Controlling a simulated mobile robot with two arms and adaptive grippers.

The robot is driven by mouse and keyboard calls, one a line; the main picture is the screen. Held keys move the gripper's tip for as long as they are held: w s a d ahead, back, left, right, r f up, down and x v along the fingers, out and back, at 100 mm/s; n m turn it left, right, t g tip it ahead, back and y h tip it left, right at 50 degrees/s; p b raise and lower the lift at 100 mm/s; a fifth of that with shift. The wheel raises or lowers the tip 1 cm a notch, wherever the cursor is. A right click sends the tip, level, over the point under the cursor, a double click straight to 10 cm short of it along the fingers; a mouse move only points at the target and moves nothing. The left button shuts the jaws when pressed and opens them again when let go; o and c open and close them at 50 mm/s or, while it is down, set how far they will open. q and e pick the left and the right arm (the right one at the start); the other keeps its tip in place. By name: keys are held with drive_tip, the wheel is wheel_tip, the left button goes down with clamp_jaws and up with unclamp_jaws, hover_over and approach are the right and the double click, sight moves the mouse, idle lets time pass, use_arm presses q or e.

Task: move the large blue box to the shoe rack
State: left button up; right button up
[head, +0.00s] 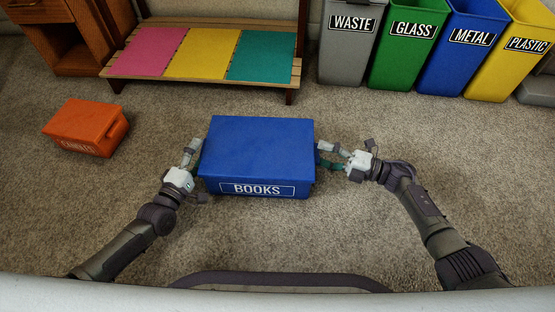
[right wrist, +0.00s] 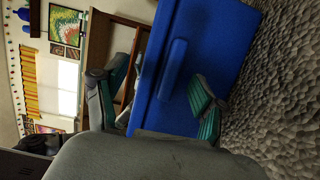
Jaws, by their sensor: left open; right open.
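The large blue box (head: 260,150), lidded and labelled BOOKS, stands upright on the carpet in the middle of the head view. My left gripper (head: 195,160) is open at the box's left side. My right gripper (head: 328,156) is open at the box's right side. In the right wrist view, my right gripper's green-padded fingers (right wrist: 165,95) are spread in front of the blue box's end wall (right wrist: 160,110), one on each side of its raised handle. I cannot tell whether either gripper touches the box. The wooden shoe rack (head: 203,78) stands at the back, with pink, yellow and teal mats on it.
An orange box (head: 86,127) sits on the carpet at the left. A wooden cabinet (head: 75,45) stands at the back left. Waste, glass, metal and plastic bins (head: 405,50) line the back right. The carpet between the blue box and the rack is clear.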

use_arm(q)
drive_tip(key=shift+w+d, duration=0.1)
drive_tip(key=shift+w, duration=0.15)
use_arm(e)
drive_tip(key=shift+w+a, duration=0.1)
drive_tip(key=shift+a, duration=0.15)
use_arm(q)
clamp_jaws()
use_arm(e)
clamp_jaws()
use_arm(q)
drive_tip(key=shift+r, duration=0.2)
use_arm(e)
drive_tip(key=shift+r, duration=0.25)
